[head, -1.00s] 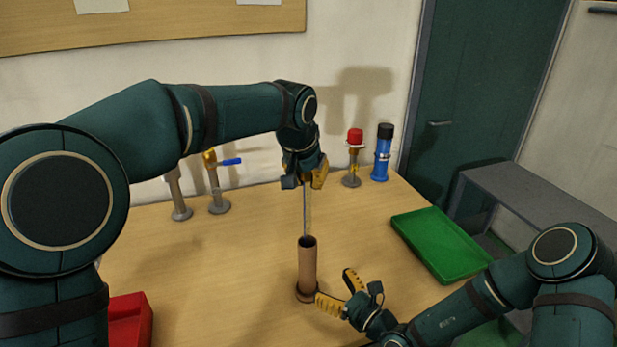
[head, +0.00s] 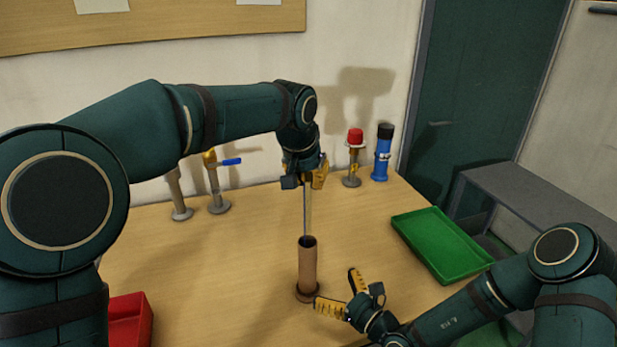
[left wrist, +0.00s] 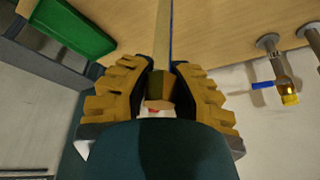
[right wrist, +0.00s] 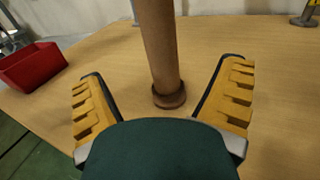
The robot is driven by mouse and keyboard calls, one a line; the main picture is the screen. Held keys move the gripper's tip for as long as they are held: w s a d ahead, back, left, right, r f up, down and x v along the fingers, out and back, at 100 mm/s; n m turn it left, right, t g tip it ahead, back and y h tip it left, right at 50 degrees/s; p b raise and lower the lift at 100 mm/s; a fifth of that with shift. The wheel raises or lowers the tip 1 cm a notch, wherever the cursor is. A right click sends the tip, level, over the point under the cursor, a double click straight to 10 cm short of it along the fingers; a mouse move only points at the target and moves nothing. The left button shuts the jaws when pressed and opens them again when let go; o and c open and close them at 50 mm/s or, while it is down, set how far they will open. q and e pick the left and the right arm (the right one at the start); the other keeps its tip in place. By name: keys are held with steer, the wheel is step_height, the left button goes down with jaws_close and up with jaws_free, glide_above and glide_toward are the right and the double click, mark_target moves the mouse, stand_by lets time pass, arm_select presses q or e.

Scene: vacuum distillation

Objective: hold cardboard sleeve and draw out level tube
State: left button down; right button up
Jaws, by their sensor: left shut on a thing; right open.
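The brown cardboard sleeve (head: 308,268) stands upright in a round base on the table; it also shows in the right wrist view (right wrist: 160,45). The clear level tube (head: 307,210) with a blue line rises above the sleeve's dark mouth. Its lower end meets the mouth; whether it is still inside I cannot tell. My left gripper (head: 304,182) is shut on the tube's upper part, and the tube also shows in the left wrist view (left wrist: 162,35).
A green tray (head: 440,245) lies at the right and a red bin (head: 130,320) at the front left. At the back stand valve fittings (head: 218,190), a red-capped fitting (head: 353,160) and a blue bottle (head: 382,155). The table around the sleeve is clear.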

arm_select(q)
steer(key=shift+r+p, duration=1.1)
arm_select(e)
steer(key=v, duration=0.9)
steer(key=shift+r, duration=0.2)
arm_select(q)
steer(key=shift+r, duration=0.1)
